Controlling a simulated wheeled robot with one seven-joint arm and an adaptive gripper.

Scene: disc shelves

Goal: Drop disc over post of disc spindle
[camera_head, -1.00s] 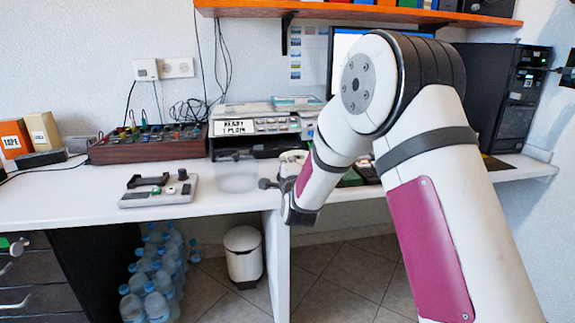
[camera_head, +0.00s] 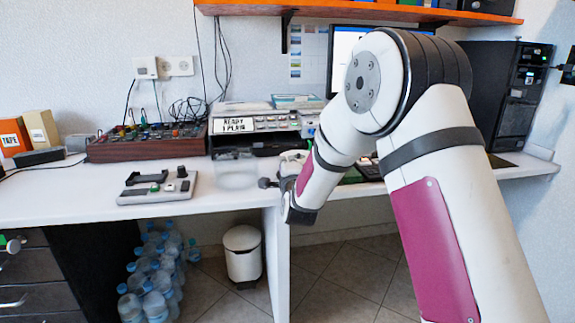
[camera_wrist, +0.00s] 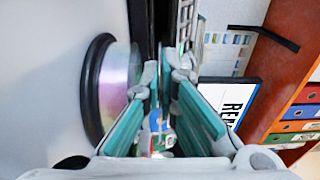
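The disc spindle (camera_wrist: 98,88) shows in the wrist view at left, with a round black base and an iridescent stack of discs on it. A thin shiny strip between the fingertips looks like a disc (camera_wrist: 165,62) seen nearly edge-on. My gripper is largely hidden in the head view, where my wrist is right of the spindle.
A labelled grey device (camera_head: 250,124) stands behind the spindle. A small grey panel (camera_head: 157,187) lies to its left, and a red-brown knob box (camera_head: 146,143) behind that. A monitor (camera_head: 345,50) and computer tower (camera_head: 505,95) are at right.

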